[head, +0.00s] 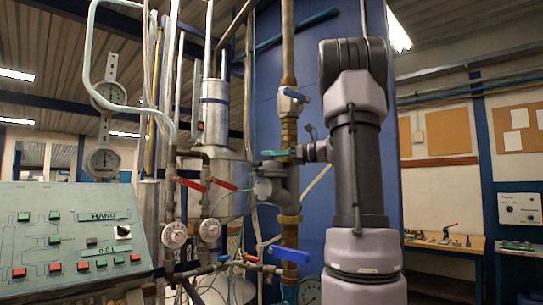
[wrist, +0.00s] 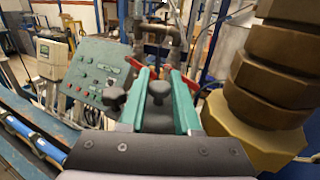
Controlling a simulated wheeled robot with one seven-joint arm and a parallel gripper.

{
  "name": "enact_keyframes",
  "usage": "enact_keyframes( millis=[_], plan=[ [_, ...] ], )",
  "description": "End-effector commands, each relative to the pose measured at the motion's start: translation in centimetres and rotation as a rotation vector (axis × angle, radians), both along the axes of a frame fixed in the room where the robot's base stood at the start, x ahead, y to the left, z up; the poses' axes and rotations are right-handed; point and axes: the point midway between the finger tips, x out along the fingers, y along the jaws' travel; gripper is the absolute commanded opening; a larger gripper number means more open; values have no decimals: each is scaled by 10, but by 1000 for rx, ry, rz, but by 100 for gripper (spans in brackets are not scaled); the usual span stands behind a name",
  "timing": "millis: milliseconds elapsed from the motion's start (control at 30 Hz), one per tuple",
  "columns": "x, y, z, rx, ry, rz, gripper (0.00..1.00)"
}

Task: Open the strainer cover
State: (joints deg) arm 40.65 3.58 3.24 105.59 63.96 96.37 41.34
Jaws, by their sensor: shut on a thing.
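The grey strainer body (head: 284,182) sits on the brass-coloured vertical pipe in the middle of the head view, just below my gripper (head: 270,153). My gripper's teal fingers point left there. In the wrist view my gripper (wrist: 160,76) has its two teal fingers on either side of a dark round knob (wrist: 159,89), shut on it. A second dark knob (wrist: 114,98) stands just left of the left finger, outside the grip. I cannot tell how the cover sits, as the fingers and arm hide much of it.
A brass hexagonal fitting (wrist: 265,115) stands close on the right in the wrist view. Red valve levers (head: 222,184), a blue lever (head: 289,254) and pipes crowd the area. The control panel (head: 75,235) is at left; a wooden bench (head: 440,243) stands at far right.

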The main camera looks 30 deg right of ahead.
Motion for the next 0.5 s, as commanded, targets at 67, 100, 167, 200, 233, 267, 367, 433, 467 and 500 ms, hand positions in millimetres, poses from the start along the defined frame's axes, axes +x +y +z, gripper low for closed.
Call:
enact_keyframes(
  millis=[67,100,167,200,233,267,367,433,467,500],
  plan=[
    [0,-1,0,0,0,-1,0],
    [0,-1,0,0,0,-1,0],
    [0,-1,0,-1,1,-1,0],
    [0,-1,0,-1,1,-1,0],
    [0,-1,0,-1,1,-1,0],
    [0,-1,0,-1,1,-1,0],
    [1,0,1,-9,15,2,0],
    [3,1,4,-22,49,4,0],
    [5,2,5,-32,69,5,0],
    [7,3,7,-40,96,5,0]
  ],
)
